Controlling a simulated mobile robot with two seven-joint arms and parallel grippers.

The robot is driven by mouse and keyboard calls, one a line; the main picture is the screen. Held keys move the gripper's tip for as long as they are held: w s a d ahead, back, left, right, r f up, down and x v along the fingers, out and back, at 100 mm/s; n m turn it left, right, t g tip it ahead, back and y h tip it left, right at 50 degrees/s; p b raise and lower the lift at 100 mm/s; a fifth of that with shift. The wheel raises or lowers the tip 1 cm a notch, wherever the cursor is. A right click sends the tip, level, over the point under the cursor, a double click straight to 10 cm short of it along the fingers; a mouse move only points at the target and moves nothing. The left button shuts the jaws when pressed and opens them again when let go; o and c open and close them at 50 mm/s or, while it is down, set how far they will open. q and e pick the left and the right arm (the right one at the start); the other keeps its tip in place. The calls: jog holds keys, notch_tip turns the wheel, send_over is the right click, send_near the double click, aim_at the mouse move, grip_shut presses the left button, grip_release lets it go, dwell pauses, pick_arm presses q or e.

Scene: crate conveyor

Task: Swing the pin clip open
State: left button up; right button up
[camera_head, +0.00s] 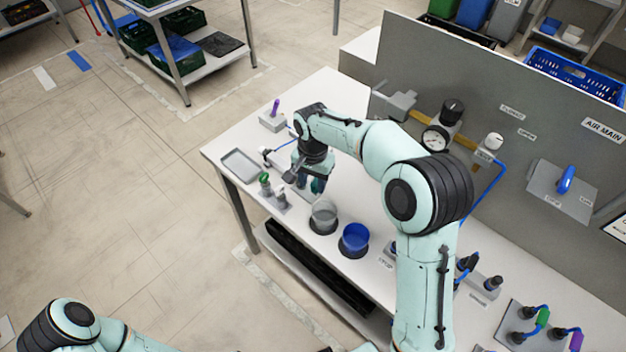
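My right gripper (306,182) is low over the left part of the white workbench (345,275), at the end of the pale green arm that reaches across from the right. It is small and partly covered by its own wrist, so its finger opening is unclear. I cannot single out the pin clip; the spot around the fingers is crowded and partly hidden. A small grey block with green-topped and white-topped pegs (272,192) is just left of the gripper. My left arm shows at the bottom left, and its gripper is outside the view.
A clear cup (324,215) and a blue cup (355,238) stand in front of the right gripper. A shallow tray (241,165) lies at the bench's left end. A grey upright panel with a gauge (436,138) and a blue-handled valve (566,180) closes off the back.

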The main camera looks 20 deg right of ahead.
pick_arm(q)
jog(key=w+r+p, duration=0.2)
jog(key=shift+w+r, duration=0.1)
jog(key=shift+r, duration=0.2)
pick_arm(e)
notch_tip(320, 180, up, 13)
jog(key=shift+r, duration=0.2)
jog(key=shift+f, duration=0.1)
